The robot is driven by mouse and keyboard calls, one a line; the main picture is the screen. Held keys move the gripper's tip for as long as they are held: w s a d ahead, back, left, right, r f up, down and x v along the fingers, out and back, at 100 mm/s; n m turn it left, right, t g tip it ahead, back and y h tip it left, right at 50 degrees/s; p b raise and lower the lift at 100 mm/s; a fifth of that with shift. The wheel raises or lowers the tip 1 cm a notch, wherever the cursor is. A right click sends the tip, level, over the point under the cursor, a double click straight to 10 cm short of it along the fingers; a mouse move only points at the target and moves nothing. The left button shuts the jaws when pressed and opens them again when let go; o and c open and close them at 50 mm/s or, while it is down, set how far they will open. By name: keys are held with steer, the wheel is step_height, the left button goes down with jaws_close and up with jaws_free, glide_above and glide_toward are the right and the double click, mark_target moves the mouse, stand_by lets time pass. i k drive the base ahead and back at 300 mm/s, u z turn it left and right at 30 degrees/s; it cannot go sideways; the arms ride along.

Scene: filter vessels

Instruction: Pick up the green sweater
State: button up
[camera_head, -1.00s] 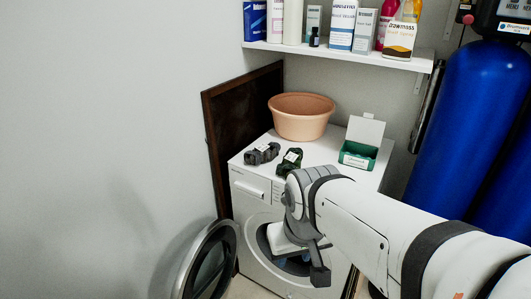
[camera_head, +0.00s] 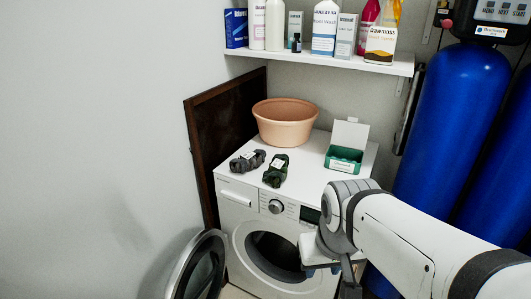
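A dark green rolled bundle with a white label, which looks like the green sweater (camera_head: 275,171), lies on top of the white washing machine (camera_head: 226,185), near its front edge. A dark grey bundle (camera_head: 247,161) with a label lies just left of it. My gripper (camera_head: 338,278) hangs in front of the machine's right side, lower than the top and apart from both bundles. Its fingers are partly hidden by the arm, and I cannot tell whether they are open or shut.
A peach basin (camera_head: 285,124) and an open green box (camera_head: 344,158) stand on the machine. The round door (camera_head: 200,268) is swung open to the left. A shelf (camera_head: 330,61) with bottles hangs above. Blue tanks (camera_head: 445,130) stand at the right.

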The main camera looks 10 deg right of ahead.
mark_target(277, 174)
steer(key=u, duration=0.05)
steer(key=i, duration=1)
steer(key=z, duration=0.05)
